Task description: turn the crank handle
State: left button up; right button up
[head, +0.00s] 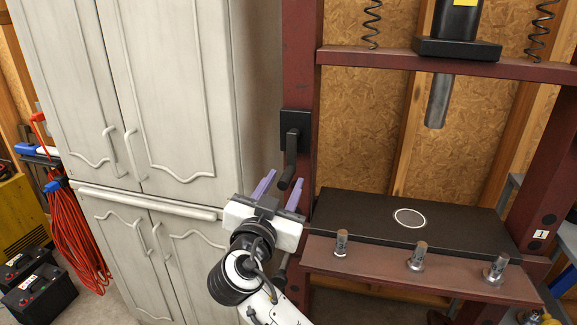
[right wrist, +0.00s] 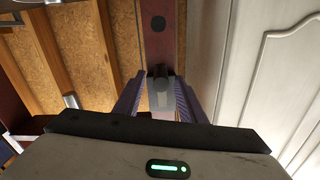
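The black crank handle (head: 291,158) hangs down from a square dark mounting plate (head: 295,124) on the left post of the red press frame. My right gripper (head: 285,181) is open, with two purple fingers pointing up toward the crank. In the head view the lower end of the handle appears between the fingertips. In the right wrist view the grey handle end (right wrist: 161,92) shows between the fingers of the gripper (right wrist: 158,88), with a gap on each side. I cannot tell how deep the handle sits between them. My left gripper is not in view.
A white cabinet (head: 190,90) stands close on the left of the post. The press bed (head: 370,215) lies to the right, with several metal pins on the red crossbeam (head: 380,273) in front. A red hose (head: 75,235) and batteries (head: 40,296) are at far left.

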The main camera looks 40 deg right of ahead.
aim_at(290, 167)
jog(key=x, duration=0.5)
jog(key=shift+w+d+p, duration=0.3)
jog(key=shift+p, duration=0.1)
grip_shut()
